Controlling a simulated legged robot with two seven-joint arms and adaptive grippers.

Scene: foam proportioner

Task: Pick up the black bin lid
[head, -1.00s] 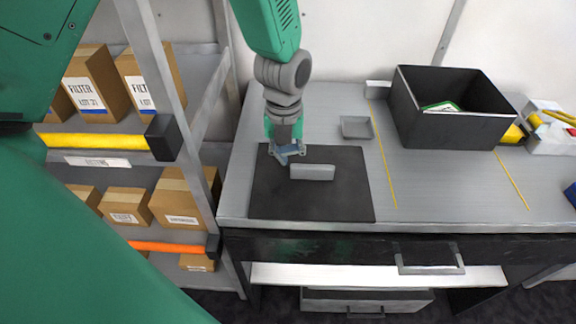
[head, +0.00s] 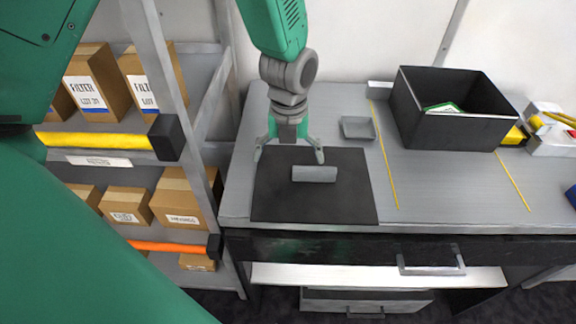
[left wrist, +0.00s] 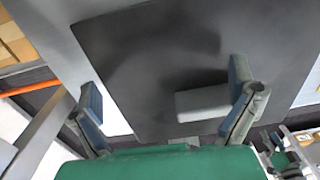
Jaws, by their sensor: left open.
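The black bin lid (head: 300,206) is a flat dark square panel lying on the grey bench, with a grey block-shaped handle (head: 314,174) on top. My left gripper (head: 289,157) is open and empty over the lid's far part, its fingers spread left and right behind the handle. In the left wrist view the open gripper (left wrist: 164,88) shows the lid (left wrist: 150,45) below it. There the handle (left wrist: 200,103) appears between the fingers, close to the right one, which overlaps its end. I cannot tell whether they touch. My right gripper is out of sight.
An open black bin (head: 452,130) stands at the back right with a green-and-white item inside. A small grey tray (head: 358,128) lies between bin and lid. Shelves with cardboard boxes (head: 97,85) stand left. A drawer handle (head: 431,270) sticks out in front. Bare bench lies right of the lid.

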